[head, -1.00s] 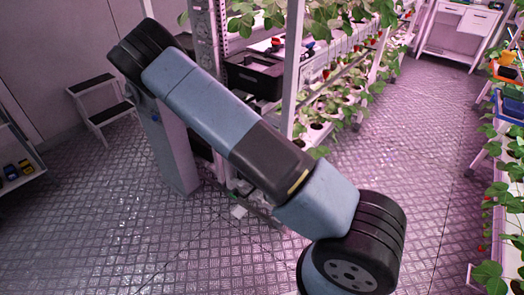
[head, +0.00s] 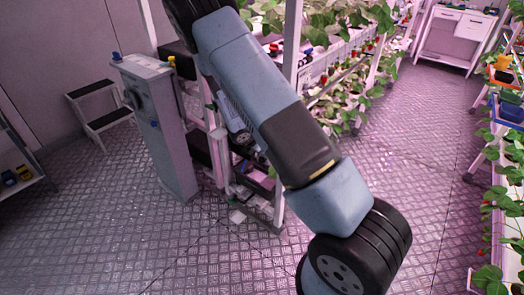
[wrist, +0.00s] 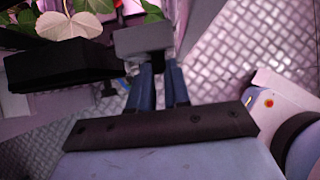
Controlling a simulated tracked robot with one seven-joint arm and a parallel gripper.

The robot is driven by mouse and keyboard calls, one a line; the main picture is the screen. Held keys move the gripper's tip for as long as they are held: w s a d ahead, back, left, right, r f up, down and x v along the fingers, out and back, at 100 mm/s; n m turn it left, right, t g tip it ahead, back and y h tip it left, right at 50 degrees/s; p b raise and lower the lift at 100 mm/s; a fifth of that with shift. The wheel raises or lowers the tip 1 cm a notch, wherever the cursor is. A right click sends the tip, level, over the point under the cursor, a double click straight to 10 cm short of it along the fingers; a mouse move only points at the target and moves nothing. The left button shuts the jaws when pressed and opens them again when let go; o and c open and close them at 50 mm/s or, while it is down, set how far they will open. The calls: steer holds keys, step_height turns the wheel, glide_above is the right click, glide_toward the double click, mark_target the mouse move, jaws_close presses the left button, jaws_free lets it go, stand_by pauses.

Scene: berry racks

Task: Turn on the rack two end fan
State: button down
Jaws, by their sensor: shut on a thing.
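In the wrist view my gripper (wrist: 158,72) has its blue fingers close together at a small grey block (wrist: 143,39), shut on it. I cannot tell whether the block is part of the rack or a fan switch. In the head view my raised arm hides much of the near end of the rack (head: 292,50), and my fingertips are not clear there. No fan can be made out for sure in either view.
A grey cabinet (head: 155,125) with a dark round knob stands left of the rack. A black box (wrist: 60,70) and strawberry leaves (wrist: 68,25) are close to my gripper. A step stool (head: 98,110) stands at the far left. The floor aisle at right is clear.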

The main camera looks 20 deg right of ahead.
steer(key=shift+w+a+r, duration=0.2)
steer(key=shift+w, duration=0.1)
steer(key=c, duration=1.1)
jaws_free()
steer(key=shift+s+d+f, duration=0.1)
steer(key=v, duration=1.3)
steer(key=shift+s+r, duration=0.2)
steer(key=shift+r, duration=0.05)
